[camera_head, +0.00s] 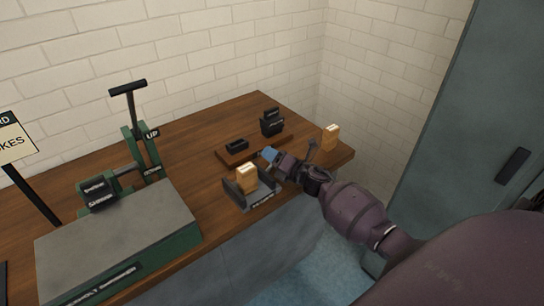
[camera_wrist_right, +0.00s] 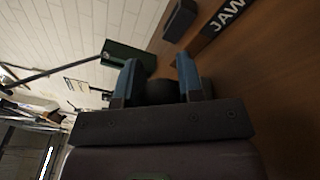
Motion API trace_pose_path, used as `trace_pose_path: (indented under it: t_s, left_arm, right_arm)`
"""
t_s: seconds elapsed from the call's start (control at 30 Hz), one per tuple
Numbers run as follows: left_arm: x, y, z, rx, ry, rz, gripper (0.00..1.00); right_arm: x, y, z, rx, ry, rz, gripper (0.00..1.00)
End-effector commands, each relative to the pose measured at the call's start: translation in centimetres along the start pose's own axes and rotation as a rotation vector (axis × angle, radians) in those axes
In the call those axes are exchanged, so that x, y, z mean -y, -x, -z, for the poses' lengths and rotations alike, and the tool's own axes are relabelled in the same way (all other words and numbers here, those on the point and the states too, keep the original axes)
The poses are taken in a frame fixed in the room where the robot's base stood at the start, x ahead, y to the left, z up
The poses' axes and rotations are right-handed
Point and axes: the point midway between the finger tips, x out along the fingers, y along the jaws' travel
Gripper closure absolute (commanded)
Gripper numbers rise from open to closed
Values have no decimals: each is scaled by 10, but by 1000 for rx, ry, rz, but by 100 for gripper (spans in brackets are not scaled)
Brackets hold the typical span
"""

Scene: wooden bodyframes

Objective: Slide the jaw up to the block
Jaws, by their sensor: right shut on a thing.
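A pale wooden block (camera_head: 247,176) stands upright in a dark grey vise-like fixture (camera_head: 262,203) at the bench's front edge. My right gripper (camera_head: 270,155) has blue fingers and is just behind and to the right of the block, over the fixture's right side. In the right wrist view its fingers (camera_wrist_right: 160,78) are shut on a dark rounded piece (camera_wrist_right: 158,92), mostly hidden by the gripper. I cannot tell which part of the jaw this is. A dark strip lettered JAW (camera_wrist_right: 222,25) lies beyond the fingers. My left gripper is not in view.
A green press (camera_head: 140,160) with a raised T-handle and grey-topped base (camera_head: 120,230) fills the left. A low wooden pad with a black piece (camera_head: 237,146), a black holder (camera_head: 271,123) and another pale block (camera_head: 331,137) stand farther back. A grey-green cabinet (camera_head: 470,130) is at right.

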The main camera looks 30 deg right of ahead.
Motion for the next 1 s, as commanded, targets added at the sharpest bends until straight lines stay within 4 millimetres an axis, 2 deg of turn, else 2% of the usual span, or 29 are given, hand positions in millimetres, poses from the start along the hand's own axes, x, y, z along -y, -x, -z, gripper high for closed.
trace_pose_path:
  t_s: [0.27, 0.53, 0.57, 0.7, 1.0]
  left_arm:
    - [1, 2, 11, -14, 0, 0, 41]
    - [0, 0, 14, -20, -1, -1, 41]
    - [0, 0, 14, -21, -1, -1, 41]
    - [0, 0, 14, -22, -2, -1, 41]
    - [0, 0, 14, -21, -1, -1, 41]
  right_arm:
    - [-22, -7, 31, -2, -2, -4, 100]
    - [-22, -8, 33, -3, 0, -2, 100]
    - [-22, -8, 33, -3, 0, -2, 61]
    - [-22, -8, 33, -2, 0, -2, 40]
    - [-22, -6, 32, -1, 0, -1, 40]
